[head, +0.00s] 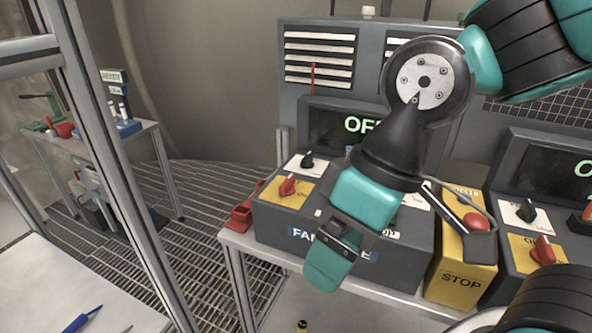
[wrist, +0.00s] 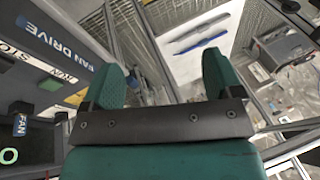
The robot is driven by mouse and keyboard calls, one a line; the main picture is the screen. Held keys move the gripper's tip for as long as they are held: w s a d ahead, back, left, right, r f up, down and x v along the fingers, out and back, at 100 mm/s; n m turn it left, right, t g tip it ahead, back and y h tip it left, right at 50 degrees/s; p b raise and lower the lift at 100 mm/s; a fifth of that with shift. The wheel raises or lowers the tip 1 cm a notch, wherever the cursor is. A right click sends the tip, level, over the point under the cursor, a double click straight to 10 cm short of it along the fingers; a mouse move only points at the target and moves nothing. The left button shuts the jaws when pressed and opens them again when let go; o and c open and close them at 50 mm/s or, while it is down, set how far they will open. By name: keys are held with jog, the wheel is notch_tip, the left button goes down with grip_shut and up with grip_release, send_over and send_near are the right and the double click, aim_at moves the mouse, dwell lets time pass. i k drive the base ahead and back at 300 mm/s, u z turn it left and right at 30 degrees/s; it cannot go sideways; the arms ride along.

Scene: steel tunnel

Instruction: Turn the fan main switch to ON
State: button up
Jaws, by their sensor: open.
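The fan drive panel (head: 275,222) is a dark grey console on a bench in the head view. A red knob on a yellow plate (head: 289,184), probably the main switch, sits at its left, with its lettering unreadable. A black knob (head: 307,160) on a white plate is just above. The lit display (head: 335,128) begins "OF", its rest hidden by my arm. My gripper (head: 332,262) hangs in front of the panel, right of and below the red knob, apart from it. In the wrist view, its two teal fingers (wrist: 162,78) are spread and empty; "FAN DRIVE" lettering (wrist: 58,47) is at left.
A yellow STOP box (head: 460,275) with a red button stands right of the panel. A second console (head: 555,215) with similar knobs is farther right. A metal frame post (head: 110,150) stands at left. A white table (head: 75,295) holds a blue pen.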

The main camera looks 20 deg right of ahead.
aim_at(286, 187)
jog(key=k, duration=0.5)
jog(key=u, duration=1.2)
jog(key=i, duration=0.65)
jog(key=z, duration=0.95)
